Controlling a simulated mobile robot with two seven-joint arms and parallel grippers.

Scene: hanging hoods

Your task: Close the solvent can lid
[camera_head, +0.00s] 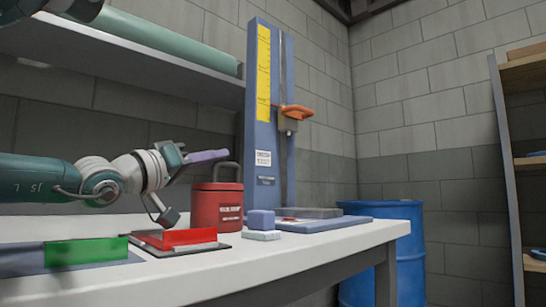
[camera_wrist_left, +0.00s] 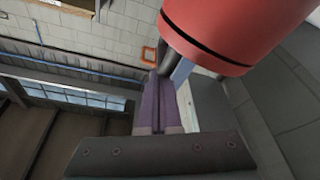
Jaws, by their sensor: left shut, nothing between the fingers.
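The red solvent can (camera_head: 217,210) stands upright on the white bench, with a dark arched handle (camera_head: 226,166) above it. Its top looks level; I cannot tell whether the lid is fully shut. My left gripper (camera_head: 208,156) is shut and empty, its purple fingers level just above the can's left side, near the handle. In the left wrist view the can (camera_wrist_left: 235,30) fills the upper right, with a dark seam around it. The purple fingers (camera_wrist_left: 164,98) point towards the dark handle (camera_wrist_left: 182,66), which shows close to their tips; contact is unclear. My right gripper is not in view.
A blue column (camera_head: 262,200) with a yellow scale and an orange handle (camera_head: 297,111) stands behind the can. A red block (camera_head: 188,237), a green block (camera_head: 86,251) and a small blue block (camera_head: 261,219) lie nearby. A shelf (camera_head: 130,68) hangs above; a blue drum (camera_head: 410,250) stands beyond.

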